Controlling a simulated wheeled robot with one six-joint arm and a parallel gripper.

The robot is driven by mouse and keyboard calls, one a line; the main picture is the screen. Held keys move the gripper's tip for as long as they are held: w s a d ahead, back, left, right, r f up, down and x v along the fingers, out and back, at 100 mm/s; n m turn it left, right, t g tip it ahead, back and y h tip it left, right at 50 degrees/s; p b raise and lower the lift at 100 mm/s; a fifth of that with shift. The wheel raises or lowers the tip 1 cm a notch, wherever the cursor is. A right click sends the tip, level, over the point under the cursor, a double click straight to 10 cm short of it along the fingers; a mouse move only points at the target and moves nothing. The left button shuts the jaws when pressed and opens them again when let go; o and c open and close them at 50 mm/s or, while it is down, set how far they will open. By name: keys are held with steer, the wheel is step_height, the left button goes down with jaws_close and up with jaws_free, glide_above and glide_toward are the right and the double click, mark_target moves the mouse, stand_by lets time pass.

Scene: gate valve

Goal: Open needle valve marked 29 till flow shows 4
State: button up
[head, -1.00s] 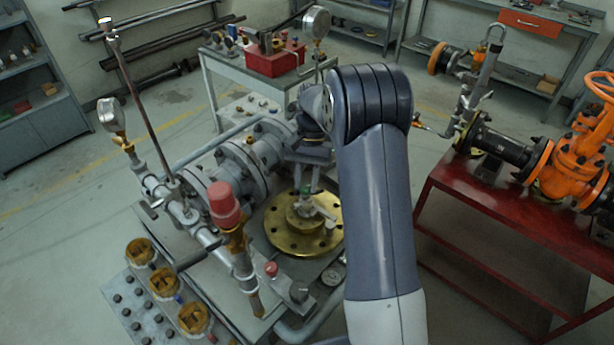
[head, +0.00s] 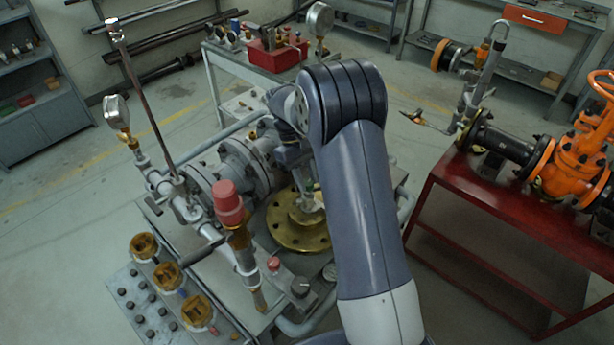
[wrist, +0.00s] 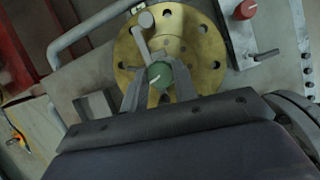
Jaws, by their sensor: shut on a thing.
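My gripper (wrist: 158,82) is shut on this knob, one finger on each side. A pale metal bar with a round end (wrist: 146,22) extends from beside the knob across the flange. I cannot read any mark 29 or a flow value.
A red knob (wrist: 245,9) is beside the flange in the wrist view. In the head view, a red-capped valve (head: 229,203) and a pipe with a gauge (head: 117,111) stand left. A red bench (head: 500,235) with an orange valve (head: 575,155) is right.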

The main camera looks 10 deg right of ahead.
steer(key=n+t+h, duration=0.1)
steer(key=n, duration=0.3)
steer(key=shift+s+a+n, duration=0.1)
steer(key=shift+n, duration=0.2)
steer(key=shift+s+n+t+h, duration=0.1)
steer(key=shift+n+t+h, duration=0.35)
steer(key=shift+n, duration=0.8)
steer(key=shift+n+t+h, duration=0.25)
steer(key=shift+n+t, duration=0.3)
steer(key=shift+n, duration=0.7)
steer(key=o, duration=1)
steer(key=b+v, duration=0.1)
steer(key=v, duration=1)
steer(key=shift+b, duration=0.4)
